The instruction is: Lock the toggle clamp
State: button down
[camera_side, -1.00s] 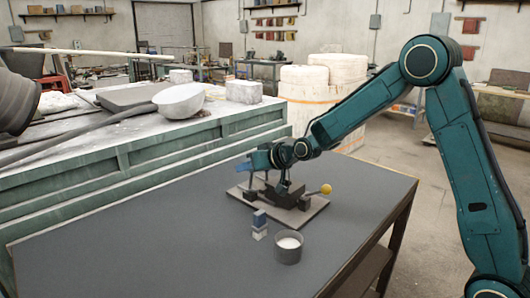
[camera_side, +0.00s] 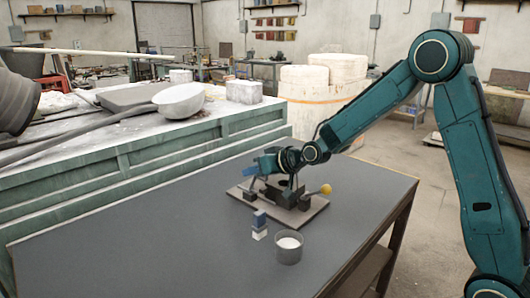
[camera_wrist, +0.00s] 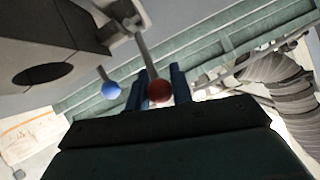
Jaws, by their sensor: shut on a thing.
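The clamp fixture, a dark block with levers (camera_side: 292,196), sits on a flat base plate (camera_side: 312,212) on the grey table in the side view. In the wrist view, a red ball knob (camera_wrist: 160,91) on a metal rod (camera_wrist: 143,50) sits between the blue fingers of my gripper (camera_wrist: 159,88). My gripper is shut on this knob. In the side view, my gripper (camera_side: 254,169) is above the left part of the fixture, and the red knob is hidden there. A blue ball knob (camera_wrist: 111,90) on another rod stands left of the fingers. A yellow knob (camera_side: 326,188) sticks out at the fixture's right.
A blue and white block stack (camera_side: 259,225) and a round cup with white contents (camera_side: 289,246) stand in front of the fixture. A green bench (camera_side: 150,160) runs behind the table, with a ladle bowl (camera_side: 180,100) on it. The table's left part is clear.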

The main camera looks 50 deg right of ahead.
jog(key=c, duration=1.2)
grip_release()
jog(key=shift+s, duration=0.1)
jog(key=v, duration=1.3)
jog(key=shift+s+r, duration=0.25)
